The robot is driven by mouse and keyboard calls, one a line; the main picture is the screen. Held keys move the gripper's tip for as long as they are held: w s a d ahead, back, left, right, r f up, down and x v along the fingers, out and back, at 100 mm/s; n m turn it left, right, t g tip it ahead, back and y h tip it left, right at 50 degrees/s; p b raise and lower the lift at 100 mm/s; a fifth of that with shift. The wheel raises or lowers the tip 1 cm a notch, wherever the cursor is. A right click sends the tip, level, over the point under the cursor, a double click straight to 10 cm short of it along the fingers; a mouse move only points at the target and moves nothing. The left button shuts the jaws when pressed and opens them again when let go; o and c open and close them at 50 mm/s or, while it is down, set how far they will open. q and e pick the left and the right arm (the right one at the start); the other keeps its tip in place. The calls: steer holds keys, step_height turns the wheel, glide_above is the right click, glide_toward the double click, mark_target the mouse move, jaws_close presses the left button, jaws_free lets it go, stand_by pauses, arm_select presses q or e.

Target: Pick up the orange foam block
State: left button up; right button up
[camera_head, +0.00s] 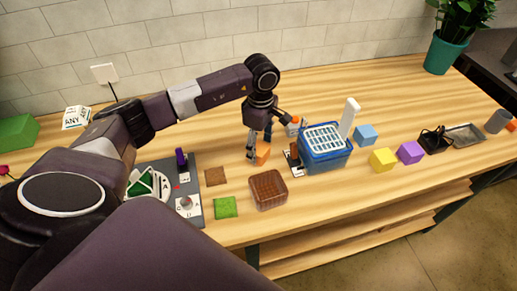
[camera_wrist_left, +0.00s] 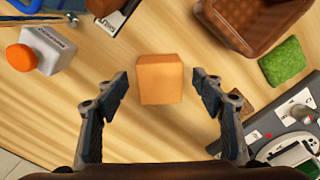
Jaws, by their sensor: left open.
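The orange foam block (camera_head: 262,155) sits on the wooden table below my left gripper (camera_head: 260,147). In the left wrist view the orange foam block (camera_wrist_left: 160,79) lies between and slightly beyond the two fingertips of my left gripper (camera_wrist_left: 162,88). The fingers are spread wide, with a gap on each side of the block, and touch nothing that I can see. In the head view the fingers hide part of the block. My right gripper is not in view.
A blue basket (camera_head: 325,157) stands to the right of the block. A brown woven basket (camera_head: 268,190) and a green square (camera_head: 226,207) lie in front. A white box with an orange button (camera_wrist_left: 42,52) is close by. Blue (camera_head: 365,134), yellow (camera_head: 382,160) and purple (camera_head: 410,152) blocks stand farther right.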

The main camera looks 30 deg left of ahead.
arm_select(q)
steer(key=shift+f, duration=1.15)
steer(key=c, duration=0.8)
steer(key=shift+c, duration=0.2)
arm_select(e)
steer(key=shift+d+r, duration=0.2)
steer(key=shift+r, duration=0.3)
arm_select(q)
steer(key=shift+r, duration=0.15)
